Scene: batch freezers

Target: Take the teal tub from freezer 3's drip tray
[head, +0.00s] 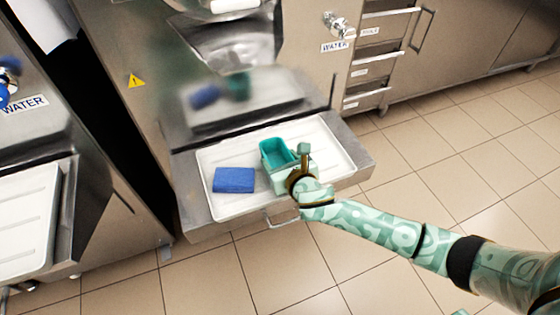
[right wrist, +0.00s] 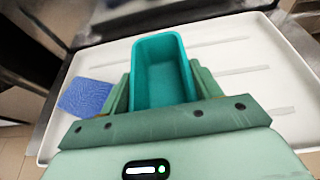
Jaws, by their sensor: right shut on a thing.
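The teal tub (head: 274,152) is a small open rectangular container on the white drip tray (head: 335,160) under the freezer's spout. It also shows in the right wrist view (right wrist: 162,58), upright and empty, between the two fingers. My right gripper (head: 285,170) is shut on the tub, one finger on each side. I cannot tell whether the tub's base touches the tray. The near part of the tub is hidden by the gripper. My left gripper is not in view.
A blue cloth (head: 234,180) lies on the tray just left of the tub. The steel freezer front (head: 240,105) rises behind the tray. Another freezer with a white tray (head: 28,215) stands at left. Tiled floor (head: 430,165) is open at right.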

